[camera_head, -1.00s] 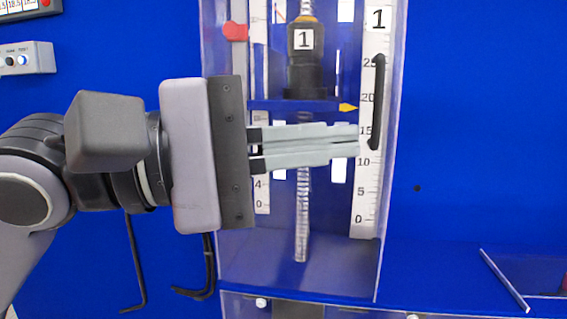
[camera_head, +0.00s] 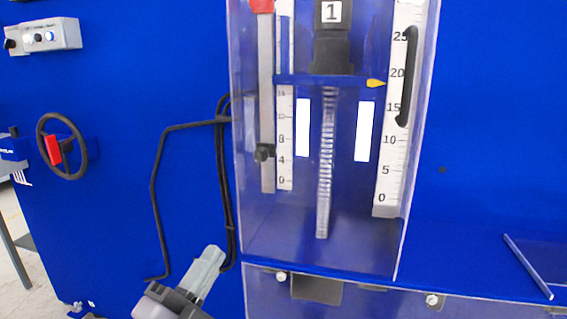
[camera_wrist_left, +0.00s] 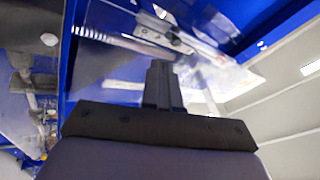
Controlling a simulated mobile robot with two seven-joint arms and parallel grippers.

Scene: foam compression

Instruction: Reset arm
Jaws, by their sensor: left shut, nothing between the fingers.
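My left gripper (camera_head: 209,271) is at the bottom of the head view, left of centre, with its fingers pointing up and to the right. The fingers are together and hold nothing. In the left wrist view my left gripper (camera_wrist_left: 163,70) shows its dark fingers side by side, with a transparent panel beyond them. The gripper is below and left of the clear-fronted test case (camera_head: 330,240), apart from it in the head view. My right gripper is not in view.
The case holds a black block marked 1 (camera_head: 333,40), a spring (camera_head: 325,165), a yellow pointer (camera_head: 376,83) and a scale (camera_head: 388,185). A black handle (camera_head: 407,75) is on its front. Black cables (camera_head: 155,190) and a handwheel (camera_head: 62,146) are to the left.

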